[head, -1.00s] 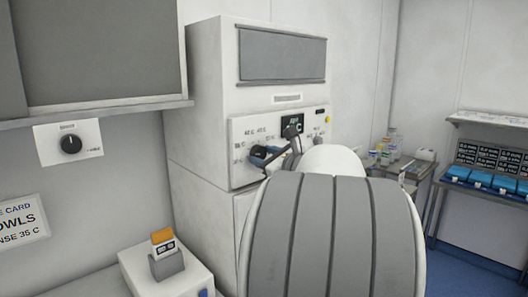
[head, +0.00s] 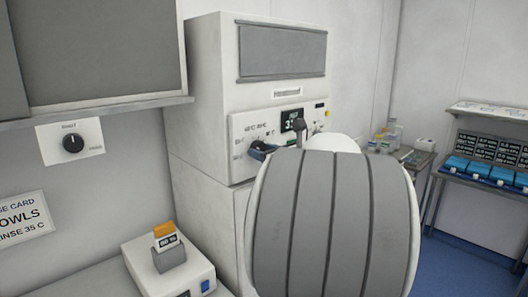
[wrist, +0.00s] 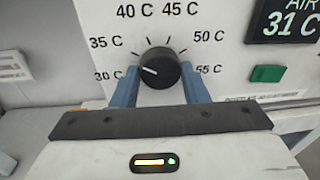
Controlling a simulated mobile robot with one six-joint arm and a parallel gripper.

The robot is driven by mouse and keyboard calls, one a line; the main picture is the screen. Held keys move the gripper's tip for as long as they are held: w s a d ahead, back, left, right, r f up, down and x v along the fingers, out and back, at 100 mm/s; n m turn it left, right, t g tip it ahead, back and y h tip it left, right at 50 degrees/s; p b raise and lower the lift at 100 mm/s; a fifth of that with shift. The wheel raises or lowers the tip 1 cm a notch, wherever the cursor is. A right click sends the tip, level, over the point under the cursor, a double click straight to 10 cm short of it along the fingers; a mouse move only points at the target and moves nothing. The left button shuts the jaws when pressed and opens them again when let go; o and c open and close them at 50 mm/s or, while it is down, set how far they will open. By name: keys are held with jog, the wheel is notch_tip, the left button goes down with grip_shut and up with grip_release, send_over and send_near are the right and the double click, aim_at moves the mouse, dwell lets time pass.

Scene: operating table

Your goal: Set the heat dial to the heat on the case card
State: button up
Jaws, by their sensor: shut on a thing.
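The heat dial (wrist: 160,68) is a round black knob with a white pointer line, on a white panel marked 30 C to 55 C. The pointer faces left and slightly up, near the 30 C mark. My gripper (wrist: 160,88) is shut on the dial, one blue finger at each side. In the head view the gripper (head: 259,152) is at the cabinet panel, and my arm partly covers that panel. The case card (head: 24,219) hangs on the wall at left, cut by the picture edge; its readable part ends in 35 C.
The panel's dark display (wrist: 286,18) reads AIR 31 C. A green button (wrist: 267,74) sits below it. Another black knob (head: 73,143) is on the left wall. A white device (head: 178,272) with an orange-topped item stands below. Side tables with supplies stand at right.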

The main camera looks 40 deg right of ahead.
jog(key=o, duration=1)
jog(key=shift+c, duration=0.2)
jog(key=s+b, duration=0.1)
jog(key=s, duration=0.6)
jog(key=shift+s+r+b, duration=0.25)
jog(key=shift+s+b, duration=0.15)
